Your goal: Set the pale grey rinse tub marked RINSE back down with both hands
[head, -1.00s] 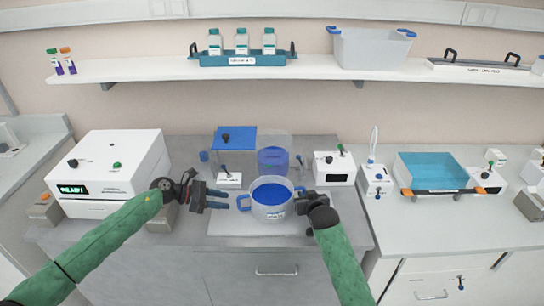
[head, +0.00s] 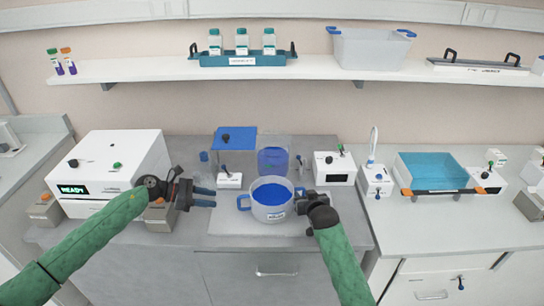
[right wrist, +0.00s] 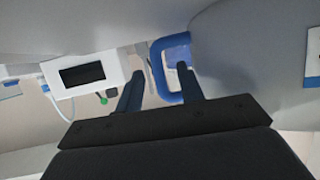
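The pale grey tub (head: 271,213) has a label too small to read, blue contents and blue side handles. It appears to stand upright on a pale mat (head: 230,232) on the bench. My left gripper (head: 209,197) is open and empty, left of the tub and apart from its left handle (head: 243,202). My right gripper (head: 303,198) is at the tub's right side. In the right wrist view its fingers (right wrist: 160,88) are apart, with a bar of the blue handle (right wrist: 157,68) between them and one finger at the loop's opening. Contact there cannot be told.
A clear vessel with blue liquid (head: 273,160) stands behind the tub. A blue-topped stand (head: 235,139) is behind left, a white box with a dark display (head: 335,169) behind right. A white machine reading READY (head: 112,165) is at left. The bench front right of the mat is clear.

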